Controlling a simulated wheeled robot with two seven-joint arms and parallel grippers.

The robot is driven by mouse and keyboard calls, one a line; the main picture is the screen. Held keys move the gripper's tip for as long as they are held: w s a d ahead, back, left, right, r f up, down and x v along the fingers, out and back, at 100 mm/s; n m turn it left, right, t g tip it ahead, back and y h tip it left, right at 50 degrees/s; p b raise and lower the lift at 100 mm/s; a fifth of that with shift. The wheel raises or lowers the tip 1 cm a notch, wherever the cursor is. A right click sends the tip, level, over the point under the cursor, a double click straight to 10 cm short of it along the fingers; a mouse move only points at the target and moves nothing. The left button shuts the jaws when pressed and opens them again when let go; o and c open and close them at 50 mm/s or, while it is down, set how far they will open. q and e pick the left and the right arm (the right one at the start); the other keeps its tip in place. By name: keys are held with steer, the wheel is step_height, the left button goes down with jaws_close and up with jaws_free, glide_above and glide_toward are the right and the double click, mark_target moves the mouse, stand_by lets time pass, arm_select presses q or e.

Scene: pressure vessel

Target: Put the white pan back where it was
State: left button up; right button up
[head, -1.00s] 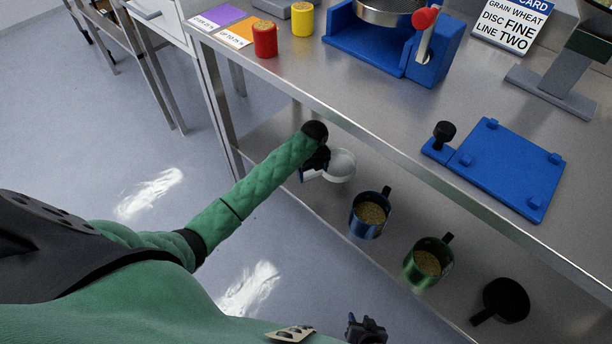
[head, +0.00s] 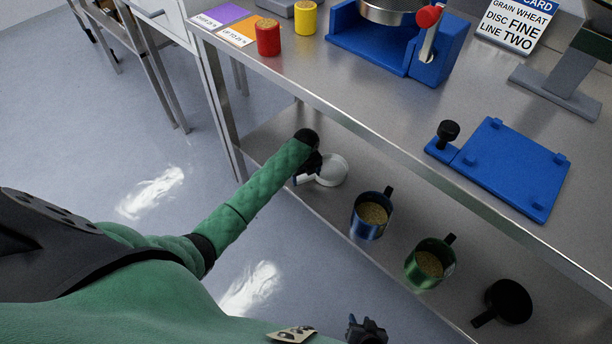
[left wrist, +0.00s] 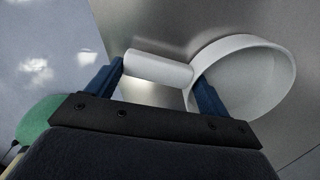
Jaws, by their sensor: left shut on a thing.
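The white pan (head: 334,171) is at the lower shelf, at its left end, below the bench top. Its bowl opens upward in the head view. My left gripper (head: 307,174) is at the pan's handle, and the dark wrist hides part of it. In the left wrist view the pan's round bowl (left wrist: 250,75) is at the right and its handle (left wrist: 158,70) lies between the two blue fingers of my left gripper (left wrist: 160,88). I cannot tell whether the pan touches the shelf. My right gripper (head: 367,330) shows only partly at the bottom edge; its jaws are unclear.
The lower shelf (head: 395,232) also holds a blue mug (head: 366,226) of grain, a green mug (head: 420,276) of grain and a black pan (head: 512,300). The bench top's front edge (head: 400,155) overhangs the shelf. A table leg (head: 219,110) stands left of the white pan.

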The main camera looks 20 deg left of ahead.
arm_select(q)
steer(key=o, duration=1.2)
steer(key=shift+f, duration=0.15)
steer(key=shift+c, duration=0.2)
arm_select(e)
steer(key=shift+w, duration=0.1)
arm_select(q)
step_height(320, 180, up, 11)
steer(key=s+d+f+n+t+h, duration=0.25)
steer(key=s+d+f+n, duration=0.2)
steer(key=s+d, duration=0.4)
steer(key=s+d+f+n+t+h, duration=0.1)
steer(key=s+d+f+n+t, duration=0.2)
steer(key=s+d+n, duration=0.45)
steer(key=s+d+f+n, duration=0.2)
steer(key=s+f+n, duration=0.1)
steer(key=s, duration=0.4)
steer(key=s+d+f+n+t, duration=0.1)
steer(key=s+d+f+n, duration=0.2)
steer(key=s, duration=0.5)
steer(key=s+d+f+n, duration=0.3)
steer(key=s+f+n, duration=0.1)
steer(key=s, duration=0.4)
steer(key=shift+s+d+n+t+p, duration=0.15)
steer(key=shift+n+t+p, duration=0.25)
steer(key=shift+n, duration=0.3)
arm_select(e)
steer(key=shift+w+r, duration=0.35)
steer(key=shift+r, duration=0.25)
